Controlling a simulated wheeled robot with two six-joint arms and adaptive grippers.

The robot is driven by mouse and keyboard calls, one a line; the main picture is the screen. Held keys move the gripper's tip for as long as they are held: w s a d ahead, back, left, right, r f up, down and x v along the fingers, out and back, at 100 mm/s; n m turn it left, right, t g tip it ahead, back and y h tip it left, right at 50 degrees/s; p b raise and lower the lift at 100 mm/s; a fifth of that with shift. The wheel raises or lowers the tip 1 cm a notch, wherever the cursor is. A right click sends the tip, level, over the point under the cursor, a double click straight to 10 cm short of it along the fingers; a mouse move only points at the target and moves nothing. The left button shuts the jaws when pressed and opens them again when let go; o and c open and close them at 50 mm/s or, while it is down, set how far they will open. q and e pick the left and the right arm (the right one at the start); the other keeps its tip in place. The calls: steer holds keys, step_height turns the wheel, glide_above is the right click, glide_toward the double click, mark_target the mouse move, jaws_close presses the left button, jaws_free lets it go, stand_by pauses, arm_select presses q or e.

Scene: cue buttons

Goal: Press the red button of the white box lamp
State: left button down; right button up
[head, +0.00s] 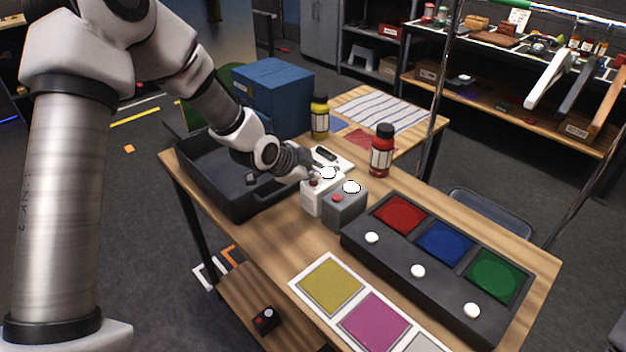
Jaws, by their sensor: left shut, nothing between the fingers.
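The white box lamp (311,202) stands on the wooden table, with a white dome (328,173) on its top. Its red button (313,183) is on the top near the left side and looks dark, partly hidden by my gripper. My left gripper (313,174) is shut and empty, reaching in from the left. Its fingertips are right at the red button; I cannot tell whether they touch it. My right gripper is not in view.
A grey box lamp (345,209) with its own red button (337,198) stands close on the right. A black tray (236,205) is under my left arm. A dark panel (395,262) with coloured squares, a red bottle (382,151) and a blue box (272,92) are nearby.

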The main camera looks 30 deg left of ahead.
mark_target(312, 182)
arm_select(q)
steer(key=shift+r+p, duration=0.7)
steer(key=shift+r, duration=0.05)
step_height(312, 182, up, 6)
steer(key=p, duration=0.4)
steer(key=shift+p, duration=0.35)
